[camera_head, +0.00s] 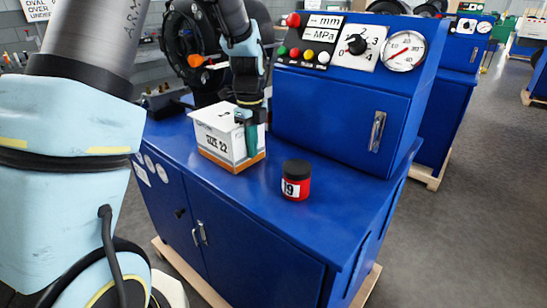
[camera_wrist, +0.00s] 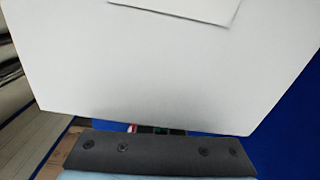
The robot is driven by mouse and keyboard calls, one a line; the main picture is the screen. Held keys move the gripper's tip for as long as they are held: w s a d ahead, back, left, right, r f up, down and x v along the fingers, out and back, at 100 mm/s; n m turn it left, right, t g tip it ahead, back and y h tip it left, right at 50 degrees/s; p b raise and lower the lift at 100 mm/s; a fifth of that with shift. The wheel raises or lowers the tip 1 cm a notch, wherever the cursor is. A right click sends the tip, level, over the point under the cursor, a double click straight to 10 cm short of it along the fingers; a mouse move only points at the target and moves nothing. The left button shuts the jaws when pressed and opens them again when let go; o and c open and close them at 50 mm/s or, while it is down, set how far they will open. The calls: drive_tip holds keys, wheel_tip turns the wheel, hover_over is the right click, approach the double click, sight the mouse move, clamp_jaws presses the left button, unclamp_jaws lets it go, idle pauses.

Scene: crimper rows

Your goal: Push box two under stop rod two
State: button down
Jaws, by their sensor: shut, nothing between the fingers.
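A white carton with an orange lower edge, printed "SIZE 22" (camera_head: 218,140), stands upright on the blue bench top, left of the control cabinet. Which number this box has does not show. My gripper (camera_head: 251,146) points down at the carton's right side, with its fingers shut and empty. I cannot tell whether they touch the carton. In the wrist view the carton's white surface (camera_wrist: 160,70) fills most of the picture, and only a small part of the fingers shows below it. I cannot make out a stop rod; the area behind the carton is partly hidden by my arm.
A red jar with a black lid (camera_head: 296,181) stands on the bench right of the carton, near the front. The blue control cabinet (camera_head: 335,118) with gauge and buttons stands behind. A dark crimper head (camera_head: 186,45) with an orange handle is at the back left. Front bench top is otherwise clear.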

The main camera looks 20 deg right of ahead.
drive_tip(key=w+a, duration=0.1)
drive_tip(key=w, duration=0.1)
drive_tip(key=w+a, duration=0.2)
drive_tip(key=w, duration=0.1)
drive_tip(key=w+a+p, duration=0.1)
drive_tip(key=w+a, duration=0.1)
drive_tip(key=shift+w+a, duration=0.1)
drive_tip(key=shift+w, duration=0.3)
